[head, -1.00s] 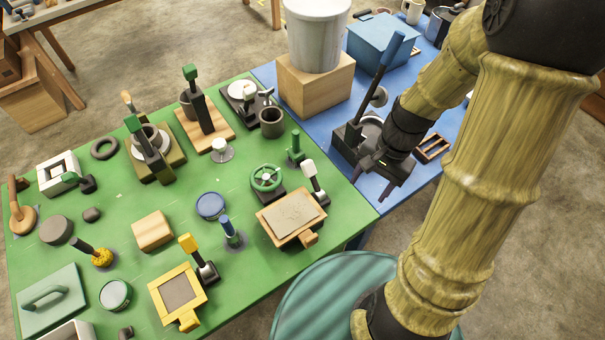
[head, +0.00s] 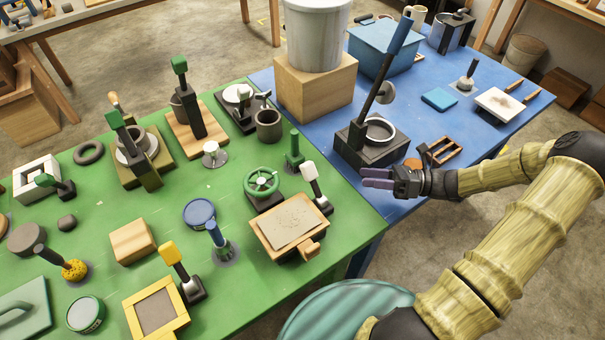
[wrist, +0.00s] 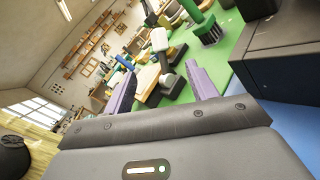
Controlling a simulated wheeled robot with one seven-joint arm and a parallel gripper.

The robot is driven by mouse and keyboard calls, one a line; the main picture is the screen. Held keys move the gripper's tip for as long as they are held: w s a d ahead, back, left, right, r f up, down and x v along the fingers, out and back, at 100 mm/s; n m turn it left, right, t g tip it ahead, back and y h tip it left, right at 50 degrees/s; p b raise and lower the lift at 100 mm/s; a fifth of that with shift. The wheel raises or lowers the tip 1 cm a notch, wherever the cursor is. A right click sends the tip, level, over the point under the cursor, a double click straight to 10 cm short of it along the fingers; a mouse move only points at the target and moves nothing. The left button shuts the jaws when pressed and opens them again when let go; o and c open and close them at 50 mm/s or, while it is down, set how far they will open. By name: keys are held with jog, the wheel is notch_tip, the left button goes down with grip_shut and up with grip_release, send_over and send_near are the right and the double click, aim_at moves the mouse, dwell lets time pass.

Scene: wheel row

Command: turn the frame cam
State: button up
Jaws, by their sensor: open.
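A wooden frame (head: 268,240) holding a grey slab (head: 290,224) lies near the green table's front right edge, with a white-topped dark lever (head: 312,178) at its back right corner. A yellow frame (head: 130,314) with a grey panel lies further front left, with a yellow-topped lever (head: 172,256) at its corner. I cannot tell which lever is the frame cam. My gripper (head: 364,178) is open and empty above the blue table's left edge, pointing left, to the right of the white-topped lever and apart from it. In the wrist view, nothing shows between its fingers (wrist: 160,88) at close range.
A green handwheel (head: 262,184) and a green-handled post (head: 294,150) stand close to the white-topped lever. A dark press with a long blue-handled lever (head: 385,75) rises just behind my gripper. A wooden block with a white bucket (head: 316,35) stands further back.

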aim_at(303, 172)
jog(key=a, duration=0.5)
jog(key=w+a, duration=0.1)
jog(key=a, duration=0.5)
jog(key=w+a, duration=0.1)
jog(key=a, duration=0.5)
jog(key=shift+a+p, duration=0.2)
jog(key=shift+p, duration=0.15)
grip_shut()
